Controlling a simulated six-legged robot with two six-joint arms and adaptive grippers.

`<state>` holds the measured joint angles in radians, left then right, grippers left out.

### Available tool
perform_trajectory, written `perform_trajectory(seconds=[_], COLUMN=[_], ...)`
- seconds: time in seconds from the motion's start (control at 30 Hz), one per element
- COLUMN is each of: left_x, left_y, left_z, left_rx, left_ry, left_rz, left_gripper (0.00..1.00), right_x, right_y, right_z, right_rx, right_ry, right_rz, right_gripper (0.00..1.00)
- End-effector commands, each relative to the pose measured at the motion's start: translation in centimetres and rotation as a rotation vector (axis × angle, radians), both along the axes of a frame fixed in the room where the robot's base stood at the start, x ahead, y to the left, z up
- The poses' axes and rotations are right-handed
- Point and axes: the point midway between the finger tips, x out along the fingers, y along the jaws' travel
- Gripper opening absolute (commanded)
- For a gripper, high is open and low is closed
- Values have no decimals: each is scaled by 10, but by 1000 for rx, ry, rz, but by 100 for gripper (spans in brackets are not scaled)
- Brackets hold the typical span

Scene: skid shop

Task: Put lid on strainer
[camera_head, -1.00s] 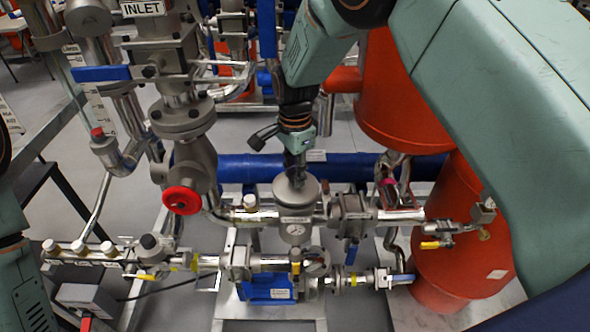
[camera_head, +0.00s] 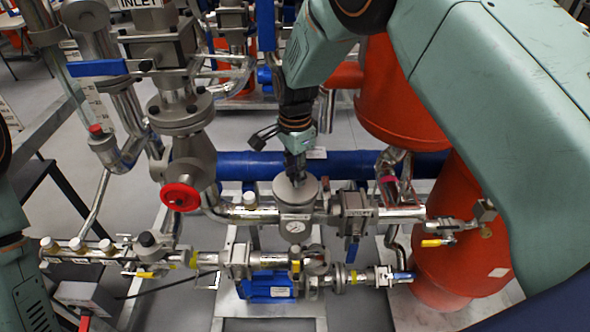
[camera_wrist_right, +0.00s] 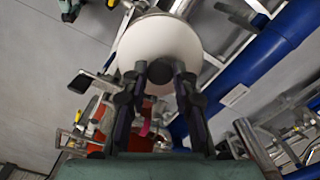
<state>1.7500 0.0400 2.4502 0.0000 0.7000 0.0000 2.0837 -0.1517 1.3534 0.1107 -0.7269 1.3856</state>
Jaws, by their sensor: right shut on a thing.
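My right gripper (camera_head: 296,177) comes down from above and is shut on the lid's knob. In the right wrist view, my right gripper's fingers (camera_wrist_right: 164,80) close on the dark knob in the middle of the pale lid (camera_wrist_right: 150,42). The lid looks level and centred over the strainer. I cannot tell whether it touches the rim. My left gripper is not in view; only part of its arm shows.
Pipes and valves surround the strainer, with a red handwheel valve (camera_head: 181,197) to its left. A thick blue pipe (camera_head: 240,166) runs behind it. A blue block (camera_head: 268,285) sits below. Orange tanks (camera_head: 455,235) stand to the right, under my right arm.

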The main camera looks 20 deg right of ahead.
Motion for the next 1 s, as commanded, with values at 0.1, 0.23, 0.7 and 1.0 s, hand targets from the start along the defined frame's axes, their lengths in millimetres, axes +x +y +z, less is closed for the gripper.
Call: perform_trajectory(seconds=[0.1,0.23,0.7,1.0], left_x=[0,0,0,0], left_y=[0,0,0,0], left_z=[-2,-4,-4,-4], left_rx=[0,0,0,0], left_ry=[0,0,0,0], left_rz=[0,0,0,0], left_gripper=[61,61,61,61], right_x=[1,2,2,2], right_y=[-1,-1,-2,-1], right_z=[-4,-7,-9,-9], right_rx=[0,0,0,0], right_ry=[-1,-1,1,1], right_rz=[0,0,0,0], right_gripper=[3,0,53,60])
